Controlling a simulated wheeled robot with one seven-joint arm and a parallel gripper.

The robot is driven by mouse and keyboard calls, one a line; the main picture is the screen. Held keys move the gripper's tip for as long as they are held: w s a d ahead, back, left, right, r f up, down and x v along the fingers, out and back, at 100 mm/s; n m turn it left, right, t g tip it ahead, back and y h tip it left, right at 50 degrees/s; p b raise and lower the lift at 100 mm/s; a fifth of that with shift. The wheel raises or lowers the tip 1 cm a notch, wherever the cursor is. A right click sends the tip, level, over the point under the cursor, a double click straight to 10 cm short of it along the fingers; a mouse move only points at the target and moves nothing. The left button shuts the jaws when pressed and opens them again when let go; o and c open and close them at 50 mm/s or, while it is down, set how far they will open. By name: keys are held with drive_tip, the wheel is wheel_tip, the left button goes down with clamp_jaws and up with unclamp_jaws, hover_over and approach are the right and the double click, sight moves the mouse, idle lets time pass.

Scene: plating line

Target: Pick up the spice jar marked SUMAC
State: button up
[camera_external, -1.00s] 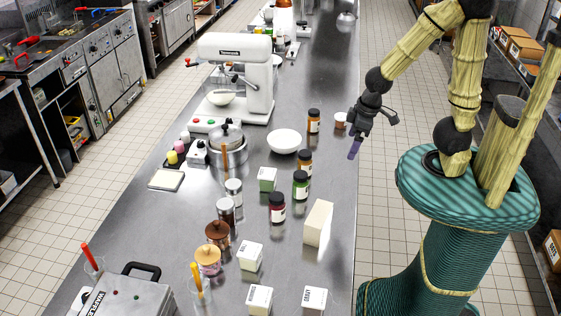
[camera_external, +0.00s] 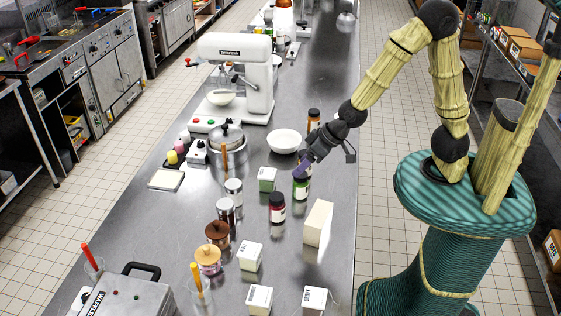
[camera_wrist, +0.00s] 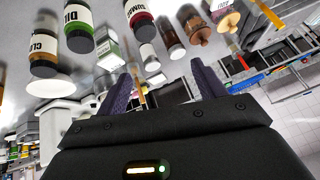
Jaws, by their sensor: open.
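The SUMAC jar (camera_wrist: 143,28) is at the top of the wrist view, a dark red jar with a white label that is partly cut off by the picture edge. In the external view the dark red jar (camera_external: 277,208) stands upright on the steel counter, nearer the camera than the green jar. My gripper (camera_external: 303,165) is open and empty, above and beyond the red jar, close over the green jar and in front of the orange-brown jar. Its two purple fingers (camera_wrist: 163,85) stand apart in the wrist view, with the SUMAC jar beyond them.
The green DILL jar (camera_wrist: 75,28) stands beside the SUMAC jar, with another labelled jar (camera_wrist: 44,55) past it. A cream block (camera_external: 318,223) stands to the red jar's right, and a small green box (camera_external: 267,179) is behind it. A white bowl (camera_external: 284,141) is farther back.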

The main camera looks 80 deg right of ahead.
drive_tip(key=w+a+f+m+t+h+b, duration=0.2)
drive_tip(key=w+a+f, duration=0.2)
drive_tip(key=w+a, duration=0.1)
drive_tip(key=m+h+b, duration=0.3)
drive_tip(key=m+h, duration=0.2)
drive_tip(key=h, duration=0.4)
approach(281, 202)
drive_tip(key=v, duration=0.3)
drive_tip(key=shift+r, duration=0.15)
drive_tip(key=p+x, duration=0.3)
drive_tip(key=x, duration=0.9)
drive_tip(key=shift+w, duration=0.1)
